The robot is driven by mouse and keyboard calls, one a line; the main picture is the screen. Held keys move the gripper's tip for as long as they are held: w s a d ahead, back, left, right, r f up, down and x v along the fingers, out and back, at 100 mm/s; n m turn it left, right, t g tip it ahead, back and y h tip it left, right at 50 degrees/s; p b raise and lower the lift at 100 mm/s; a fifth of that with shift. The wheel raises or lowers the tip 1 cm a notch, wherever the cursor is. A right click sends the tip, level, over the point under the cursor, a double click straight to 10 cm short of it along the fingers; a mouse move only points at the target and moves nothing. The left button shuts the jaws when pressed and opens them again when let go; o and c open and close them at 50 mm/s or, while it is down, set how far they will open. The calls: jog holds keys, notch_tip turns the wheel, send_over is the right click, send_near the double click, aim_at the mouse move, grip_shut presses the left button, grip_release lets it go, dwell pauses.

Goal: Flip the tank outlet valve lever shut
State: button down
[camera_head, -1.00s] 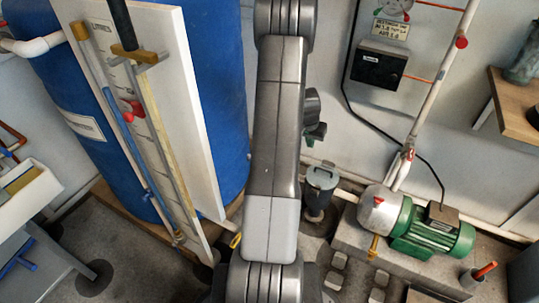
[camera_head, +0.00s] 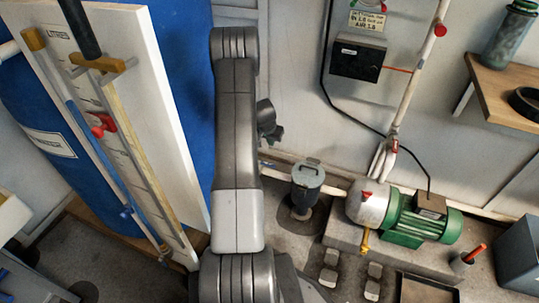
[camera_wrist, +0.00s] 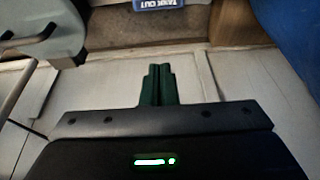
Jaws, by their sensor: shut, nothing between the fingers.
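The blue "TANK OUT" label (camera_wrist: 157,5) is cut by the top edge of the wrist view. The outlet valve lever itself cannot be made out in either current view. The blue tank (camera_head: 184,75) stands left of my arm in the head view, and its side shows at the top right of the wrist view (camera_wrist: 290,22). My gripper (camera_wrist: 158,70) has its dark green fingers together and empty, pointing toward the label but apart from it. In the head view, my gripper (camera_head: 276,133) is small and partly hidden behind my arm.
A grey lidded canister (camera_head: 308,180) stands on the floor right of my arm. The green pump (camera_head: 420,217) sits on a plinth farther right. A white gauge board (camera_head: 150,120) stands in front of the tank. A wooden shelf (camera_head: 505,95) is at the right.

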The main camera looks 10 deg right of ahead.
aim_at(267, 164)
notch_tip(267, 164, down, 9)
jog(key=b, duration=0.4)
jog(key=shift+s+a+f+b, duration=0.15)
jog(key=shift+s+a+b, duration=0.1)
jog(key=shift+s+b, duration=0.1)
dwell(0.4)
jog(key=shift+a, duration=0.1)
